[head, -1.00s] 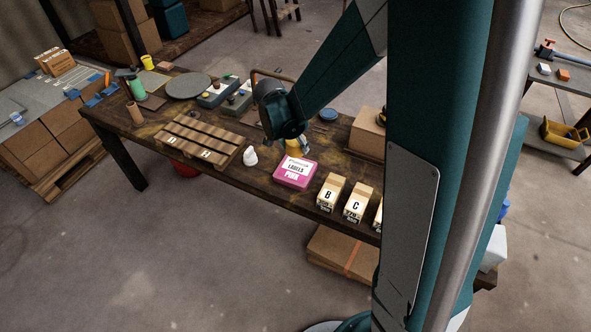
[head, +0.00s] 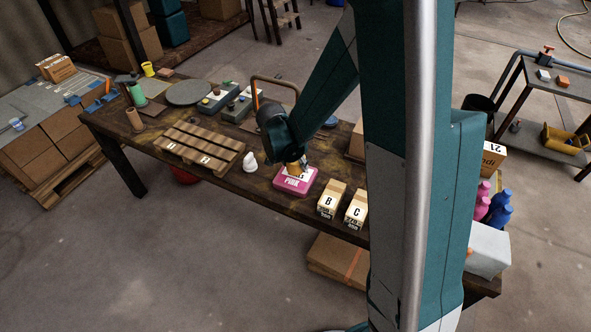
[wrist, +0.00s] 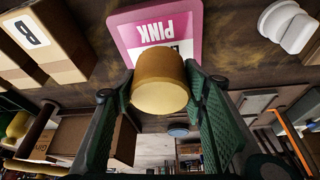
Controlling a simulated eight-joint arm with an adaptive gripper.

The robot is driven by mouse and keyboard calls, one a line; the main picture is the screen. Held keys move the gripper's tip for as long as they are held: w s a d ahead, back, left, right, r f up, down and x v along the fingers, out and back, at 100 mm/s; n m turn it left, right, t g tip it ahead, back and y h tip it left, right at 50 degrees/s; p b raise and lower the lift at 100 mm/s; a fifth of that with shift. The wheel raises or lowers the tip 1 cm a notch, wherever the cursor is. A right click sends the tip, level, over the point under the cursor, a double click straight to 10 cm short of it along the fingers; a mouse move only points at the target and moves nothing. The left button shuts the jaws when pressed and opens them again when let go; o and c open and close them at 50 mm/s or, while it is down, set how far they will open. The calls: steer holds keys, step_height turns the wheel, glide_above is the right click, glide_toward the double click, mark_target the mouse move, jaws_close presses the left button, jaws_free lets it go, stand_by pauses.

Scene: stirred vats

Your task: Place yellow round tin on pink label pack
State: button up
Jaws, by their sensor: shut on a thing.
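The yellow round tin (wrist: 160,84) is between the two green fingers of my gripper (wrist: 160,100) in the wrist view, and the gripper is shut on it. In the head view the tin (head: 295,168) shows just under my gripper (head: 294,163), over the back part of the pink label pack (head: 294,184). The pack lies flat on the table, its white label reading PINK. In the wrist view the pack (wrist: 125,38) is behind the tin, which hides part of it. I cannot tell whether the tin touches the pack.
A white bottle-like object (head: 250,162) stands left of the pack. Boxes marked B (head: 331,199) and C (head: 356,208) stand to its right. A slatted wooden rack (head: 200,147) lies farther left on the dark table. The table's front edge is close to the pack.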

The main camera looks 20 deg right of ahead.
mark_target(295, 168)
steer(key=shift+f+b, duration=0.45)
steer(key=shift+f, duration=1.4)
steer(key=shift+f, duration=0.15)
steer(key=o, duration=0.9)
steer(key=shift+o, duration=0.4)
steer(key=shift+p+v, duration=1.2)
steer(key=shift+v, duration=4.9)
steer(key=shift+d, duration=0.1)
